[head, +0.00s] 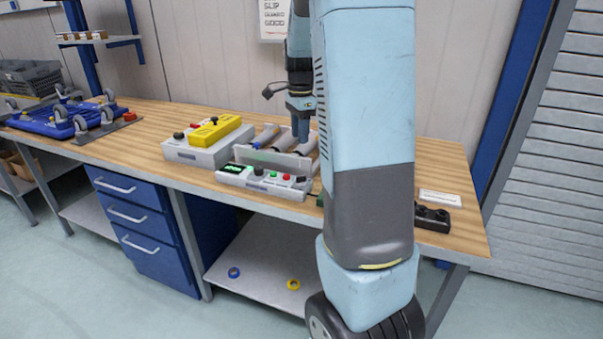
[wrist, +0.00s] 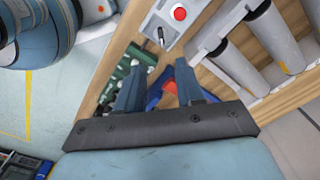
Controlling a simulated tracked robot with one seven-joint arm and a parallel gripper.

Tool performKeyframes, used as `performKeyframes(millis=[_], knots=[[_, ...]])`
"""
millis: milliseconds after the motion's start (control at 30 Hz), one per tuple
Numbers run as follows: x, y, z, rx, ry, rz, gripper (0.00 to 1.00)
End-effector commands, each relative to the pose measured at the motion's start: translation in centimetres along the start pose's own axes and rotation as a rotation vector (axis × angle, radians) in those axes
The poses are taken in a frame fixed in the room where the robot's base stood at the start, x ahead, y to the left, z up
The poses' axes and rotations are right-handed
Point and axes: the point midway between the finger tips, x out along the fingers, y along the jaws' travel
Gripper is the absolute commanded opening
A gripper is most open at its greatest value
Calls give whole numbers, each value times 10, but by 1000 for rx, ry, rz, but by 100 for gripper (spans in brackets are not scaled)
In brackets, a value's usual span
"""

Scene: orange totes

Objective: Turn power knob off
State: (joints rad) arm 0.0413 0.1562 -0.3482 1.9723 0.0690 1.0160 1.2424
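A grey control panel (head: 283,187) stands near the front edge of the bench, with a green display, a black knob (head: 258,171), and green and red buttons. Another grey box (head: 190,153) to its left also carries a black knob (head: 178,135). I cannot tell which is the power knob. My gripper (head: 300,130) is above the bench behind the panel, pointing down. In the wrist view its two fingers (wrist: 160,85) are apart with nothing held between them. A panel corner with a red button (wrist: 180,13) and small dark lever (wrist: 161,37) lies beyond the fingertips.
A yellow case (head: 215,131) lies on the left grey box. White rollers (wrist: 272,35) lie beside the panel. A black block (head: 432,217) sits at the right bench end. My arm hides part of the bench.

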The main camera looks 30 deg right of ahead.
Motion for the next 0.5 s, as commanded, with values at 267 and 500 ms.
performKeyframes(millis=[267,500], knots=[[20,-4,-4,35,3,12,37],[60,-3,-4,32,3,12,37]])
